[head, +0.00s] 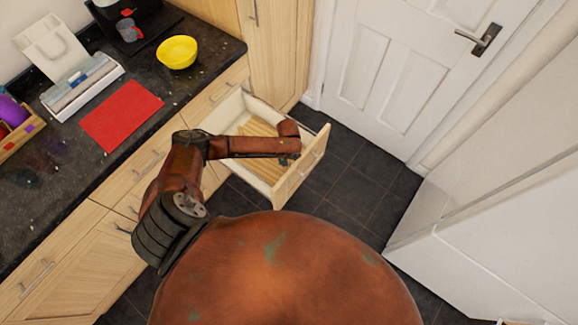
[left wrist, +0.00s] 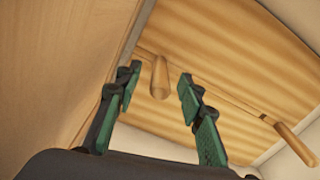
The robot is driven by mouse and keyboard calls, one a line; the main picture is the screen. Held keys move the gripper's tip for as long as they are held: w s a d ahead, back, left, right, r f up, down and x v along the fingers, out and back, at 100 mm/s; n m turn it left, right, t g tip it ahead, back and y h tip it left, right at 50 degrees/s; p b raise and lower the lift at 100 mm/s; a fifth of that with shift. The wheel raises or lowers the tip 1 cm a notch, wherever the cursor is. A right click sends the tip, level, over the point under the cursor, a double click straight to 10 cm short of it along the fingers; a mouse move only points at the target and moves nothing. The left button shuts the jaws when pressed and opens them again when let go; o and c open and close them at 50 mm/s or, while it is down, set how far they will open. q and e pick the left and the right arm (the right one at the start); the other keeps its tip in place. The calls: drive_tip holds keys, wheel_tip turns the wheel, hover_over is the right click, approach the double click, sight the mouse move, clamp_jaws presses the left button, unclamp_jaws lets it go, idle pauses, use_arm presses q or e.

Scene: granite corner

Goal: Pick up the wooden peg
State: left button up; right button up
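The wooden peg (left wrist: 159,78) is a short, light-brown rounded piece in the open drawer, seen in the left wrist view. My left gripper (left wrist: 158,85) is open, with its green-padded fingers to either side of the peg in the picture. I see no contact between the fingers and the peg. In the head view, my left gripper (head: 287,160) is over the drawer, mostly hidden by my wrist. The peg cannot be made out in the head view. My right gripper is not in view.
The open drawer (head: 311,168) has pale walls close around the gripper. A wooden handle-like piece (left wrist: 296,143) lies at the right in the left wrist view. The dark counter holds a yellow bowl (head: 177,52) and a red mat (head: 121,116). A white door (head: 400,65) stands behind.

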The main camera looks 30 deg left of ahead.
use_arm(q)
drive_tip(key=shift+c, duration=0.3)
clamp_jaws()
drive_tip(key=shift+r, duration=0.1)
wheel_tip(320, 180, up, 10)
drive_tip(key=p, duration=0.3)
drive_tip(key=shift+r+p, duration=1.9)
drive_tip(key=shift+p, duration=0.55)
